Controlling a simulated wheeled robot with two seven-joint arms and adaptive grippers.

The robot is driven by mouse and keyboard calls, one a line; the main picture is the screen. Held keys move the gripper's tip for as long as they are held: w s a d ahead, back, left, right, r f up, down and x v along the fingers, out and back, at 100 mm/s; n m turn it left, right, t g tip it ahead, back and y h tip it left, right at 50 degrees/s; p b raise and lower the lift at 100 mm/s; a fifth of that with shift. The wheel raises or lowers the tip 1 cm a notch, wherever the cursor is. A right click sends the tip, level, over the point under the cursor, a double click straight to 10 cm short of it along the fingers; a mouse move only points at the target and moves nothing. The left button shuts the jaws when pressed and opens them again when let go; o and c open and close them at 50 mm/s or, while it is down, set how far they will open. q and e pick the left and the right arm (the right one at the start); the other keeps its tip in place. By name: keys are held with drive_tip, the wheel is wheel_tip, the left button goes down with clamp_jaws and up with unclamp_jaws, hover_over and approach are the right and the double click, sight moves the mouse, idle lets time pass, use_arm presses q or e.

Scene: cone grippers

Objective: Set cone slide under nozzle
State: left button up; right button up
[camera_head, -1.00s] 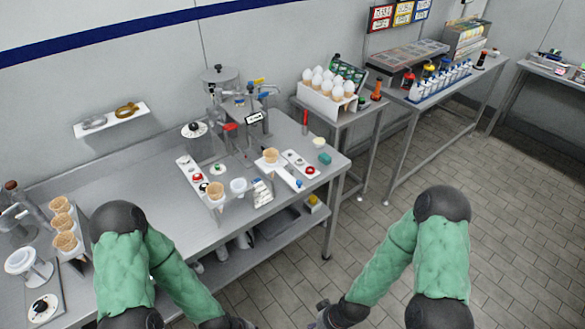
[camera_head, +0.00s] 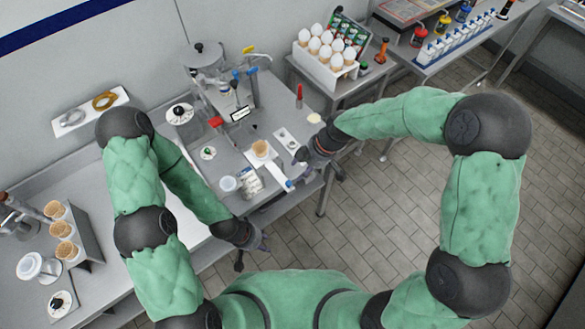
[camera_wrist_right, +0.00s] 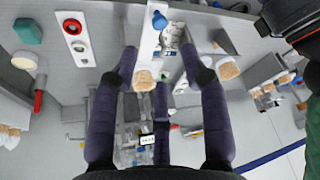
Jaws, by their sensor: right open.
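The cone slide (camera_head: 273,168) is a white strip on the steel counter, with a blue knob (camera_head: 289,184) at its near end. A brown wafer cone (camera_head: 261,148) stands at its far end. The dispensing machine (camera_head: 222,92), a metal unit with a lidded pot, stands behind it; its nozzle is too small to make out. My right gripper (camera_head: 322,162) is open and empty, just right of the slide. In the right wrist view, the knob (camera_wrist_right: 159,20) and slide show beyond and between its fingers. My left gripper (camera_head: 251,255) looks open and empty, in front of the counter's edge.
A white cup (camera_head: 228,184) and a small panel with a button (camera_head: 285,138) flank the slide. A red-handled tool (camera_head: 299,92) lies behind my right gripper. More cones (camera_head: 62,230) stand at the left.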

sight(289, 183)
drive_tip(key=x, duration=1)
drive_tip(key=shift+f+p, duration=0.3)
drive_tip(key=shift+s, duration=0.1)
clamp_jaws()
